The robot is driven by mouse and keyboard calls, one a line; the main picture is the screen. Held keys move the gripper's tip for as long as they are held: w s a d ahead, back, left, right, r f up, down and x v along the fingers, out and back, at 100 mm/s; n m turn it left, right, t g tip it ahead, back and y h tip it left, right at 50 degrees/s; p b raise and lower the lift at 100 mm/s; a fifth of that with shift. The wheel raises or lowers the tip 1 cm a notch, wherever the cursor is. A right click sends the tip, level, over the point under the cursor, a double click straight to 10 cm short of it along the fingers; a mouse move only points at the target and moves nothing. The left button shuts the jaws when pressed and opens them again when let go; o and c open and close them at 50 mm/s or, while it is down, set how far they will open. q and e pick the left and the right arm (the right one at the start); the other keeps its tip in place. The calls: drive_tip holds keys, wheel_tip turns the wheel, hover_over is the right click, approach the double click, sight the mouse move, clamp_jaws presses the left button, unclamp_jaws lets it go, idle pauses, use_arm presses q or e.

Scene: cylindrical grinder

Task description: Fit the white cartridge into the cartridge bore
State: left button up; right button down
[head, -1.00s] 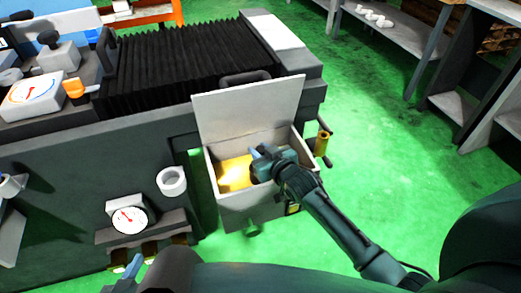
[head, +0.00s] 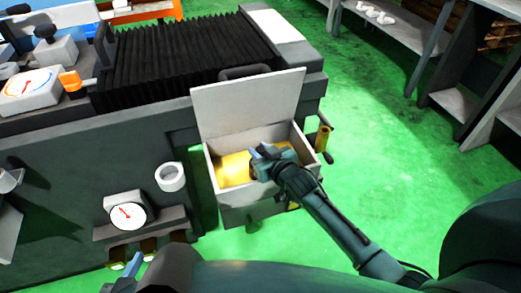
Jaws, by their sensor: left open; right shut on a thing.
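My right gripper (head: 262,155) is at the open-lidded grey box (head: 245,217), over its yellow interior. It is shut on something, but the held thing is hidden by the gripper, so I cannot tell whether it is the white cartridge. A white ring-shaped part (head: 171,177) with an opening sits on the machine's front; I cannot tell whether it is the cartridge bore. Several small white pieces (head: 376,15) lie on the far shelf, too small to identify. My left gripper (head: 123,275) shows only partly at the bottom left, open and away from the box.
The box's raised lid (head: 247,102) stands behind the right gripper. A dial gauge (head: 127,215) sits on the machine's front ledge, left of the box. A black bellows cover (head: 185,62) tops the machine. Green floor (head: 365,150) is clear right of the box.

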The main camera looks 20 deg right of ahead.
use_arm(q)
drive_tip(key=shift+f+b, duration=0.4)
drive_tip(key=shift+f, duration=0.1)
use_arm(e)
drive_tip(key=shift+f, duration=0.65)
drive_tip(key=c, duration=1.1)
unclamp_jaws()
drive_tip(key=shift+o, duration=0.2)
drive_tip(key=shift+s+f, duration=0.1)
drive_tip(key=shift+f, duration=0.05)
drive_tip(key=shift+s+d, duration=0.1)
drive_tip(key=shift+s, duration=0.3)
use_arm(q)
drive_tip(key=shift+w+d+f+g+p, duration=0.2)
drive_tip(key=shift+d+f+g+p, duration=0.1)
drive_tip(key=shift+f+p, duration=0.25)
drive_tip(key=shift+w+d+f+g+p, duration=0.15)
drive_tip(key=shift+d+f+g+p, duration=0.15)
drive_tip(key=shift+f+p, duration=0.2)
use_arm(e)
drive_tip(key=v, duration=1.2)
drive_tip(key=shift+r, duration=0.4)
use_arm(q)
drive_tip(key=shift+s, duration=0.1)
use_arm(e)
drive_tip(key=shift+d, duration=0.1)
